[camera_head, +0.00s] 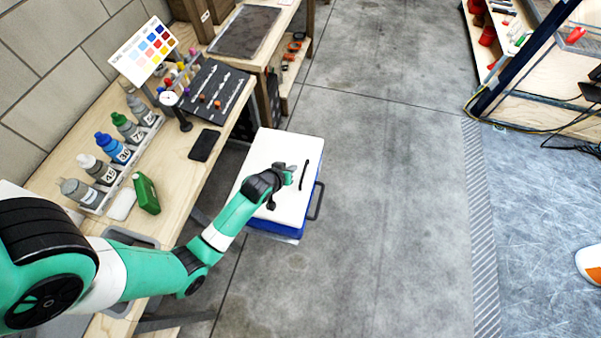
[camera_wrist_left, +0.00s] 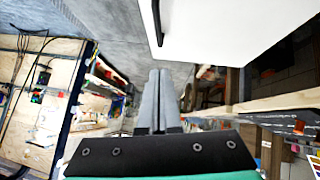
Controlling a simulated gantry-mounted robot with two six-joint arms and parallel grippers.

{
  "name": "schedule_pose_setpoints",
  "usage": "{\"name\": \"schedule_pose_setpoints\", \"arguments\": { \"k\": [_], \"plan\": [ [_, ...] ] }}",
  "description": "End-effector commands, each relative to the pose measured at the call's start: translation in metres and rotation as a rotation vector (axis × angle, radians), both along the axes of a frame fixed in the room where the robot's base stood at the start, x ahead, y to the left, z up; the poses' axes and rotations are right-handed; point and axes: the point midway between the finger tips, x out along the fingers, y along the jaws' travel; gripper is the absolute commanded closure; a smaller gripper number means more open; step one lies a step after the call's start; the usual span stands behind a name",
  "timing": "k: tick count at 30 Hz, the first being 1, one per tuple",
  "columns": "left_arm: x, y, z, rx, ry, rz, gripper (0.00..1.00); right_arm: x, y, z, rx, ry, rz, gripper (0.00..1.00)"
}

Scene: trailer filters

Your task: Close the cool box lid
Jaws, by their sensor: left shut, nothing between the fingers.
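The cool box has a blue body (camera_head: 270,228) and stands on the floor beside the workbench. Its white lid (camera_head: 275,150) lies over the body, with a dark strip (camera_head: 304,175) along its right part. I cannot tell whether the lid sits fully down. My left gripper (camera_head: 291,176) is over the lid, left of the strip, shut and empty; contact with the lid is unclear. My right gripper is out of view.
A dark bail handle (camera_head: 317,203) sticks out on the box's right. The concrete floor (camera_head: 380,200) to the right is clear.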

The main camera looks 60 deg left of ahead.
Motion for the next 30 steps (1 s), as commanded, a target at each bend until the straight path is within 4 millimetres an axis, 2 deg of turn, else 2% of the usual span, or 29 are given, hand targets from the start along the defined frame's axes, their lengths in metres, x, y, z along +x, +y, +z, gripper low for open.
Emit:
{"name": "schedule_pose_setpoints", "arguments": {
  "k": [1,8,12,16,30],
  "plan": [
    [0.008,0.005,-0.013,0.0,-0.001,0.001,1.0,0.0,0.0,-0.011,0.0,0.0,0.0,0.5],
    [0.037,0.026,-0.048,0.0,0.0,0.002,1.0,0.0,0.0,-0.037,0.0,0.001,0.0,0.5],
    [0.041,0.021,-0.07,0.0,0.001,-0.002,1.0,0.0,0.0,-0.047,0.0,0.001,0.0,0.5],
    [0.043,0.02,-0.079,0.0,0.0,-0.001,1.0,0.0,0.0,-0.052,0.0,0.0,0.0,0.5],
    [0.04,0.023,-0.085,0.0,0.0,0.01,1.0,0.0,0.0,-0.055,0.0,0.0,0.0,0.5]
  ]
}}
